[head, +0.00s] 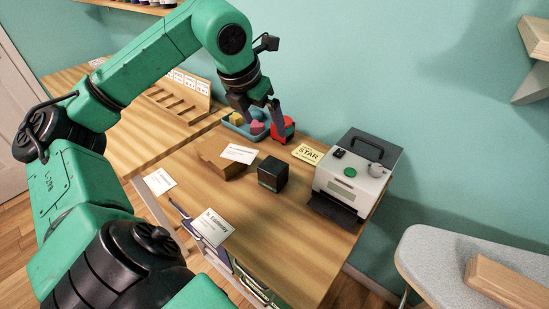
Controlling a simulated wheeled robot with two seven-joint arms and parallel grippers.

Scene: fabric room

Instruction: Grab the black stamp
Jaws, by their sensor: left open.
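A black block (272,174), which may be the black stamp, stands on the wooden table, left of the grey machine; I cannot tell for sure that it is the stamp. My left gripper (264,121) reaches down from above at the back of the table. It is open, over the blue tray (231,125) and beside a red block (283,129). The black block is in front of the gripper and apart from it. My right gripper is not in view.
A brown box (214,158) with a white card sits left of the black block. A yellow card (307,153) lies behind it. The grey machine (351,177) stands at the right end. A wooden rack (180,100) is at the back left. Cards lie along the front edge.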

